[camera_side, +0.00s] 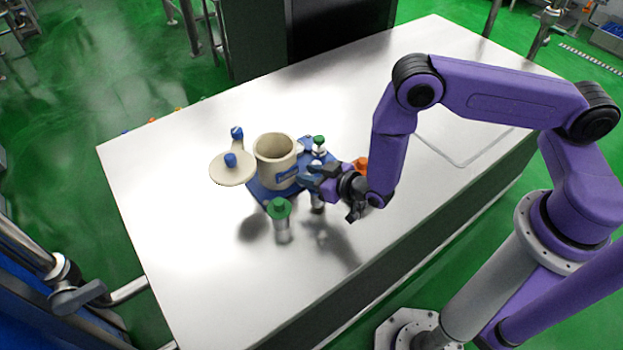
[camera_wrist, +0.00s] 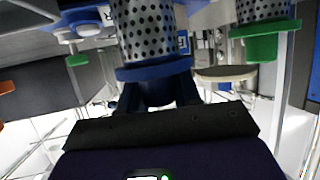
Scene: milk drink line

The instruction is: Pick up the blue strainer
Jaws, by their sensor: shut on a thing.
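The blue strainer has a perforated metal body and a blue cap with a knob. In the wrist view it (camera_wrist: 152,72) fills the upper middle, its knob between my black fingers. My gripper (camera_wrist: 158,93) is shut on that knob. In the side view my gripper (camera_side: 309,179) is near the centre of the table, right of the cream pot. The strainer's metal body (camera_side: 317,204) shows below it, and its cap is mostly hidden by my gripper. Whether the body touches anything below is unclear.
A green-capped strainer (camera_side: 280,211) stands close by at front left; it is also at upper right in the wrist view (camera_wrist: 261,44). The cream pot (camera_side: 275,155), a lid (camera_side: 228,173), another green-topped item (camera_side: 319,140) and an orange item (camera_side: 360,163) surround my gripper.

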